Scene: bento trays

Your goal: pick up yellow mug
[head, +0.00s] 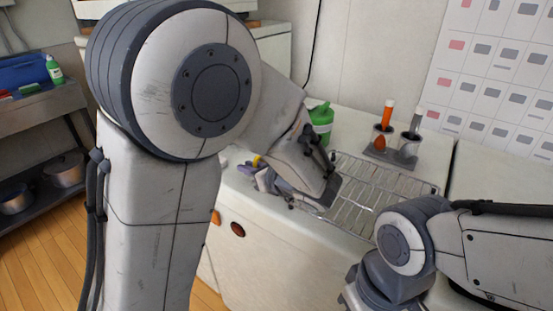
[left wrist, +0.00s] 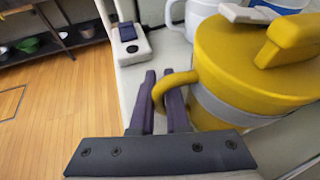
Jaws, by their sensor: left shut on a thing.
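The yellow mug (left wrist: 225,95) fills the right of the left wrist view. It has a yellow lid, a grey band around its body and a looped yellow handle (left wrist: 160,92). My left gripper (left wrist: 161,80) is shut on the handle, with one dark purple finger on each side of it. In the head view my left gripper (head: 248,167) is small and partly hidden by my own arm, and only a bit of yellow (head: 257,160) shows beside it. My right arm is at the lower right of the head view, with its gripper out of frame.
White cups (left wrist: 197,14) stand behind the mug. A light device with a dark blue panel (left wrist: 128,34) lies to its left. The counter also holds a wire rack (head: 375,190), a green bottle (head: 321,118) and a grey holder (head: 392,153). A shelf (head: 35,108) stands left.

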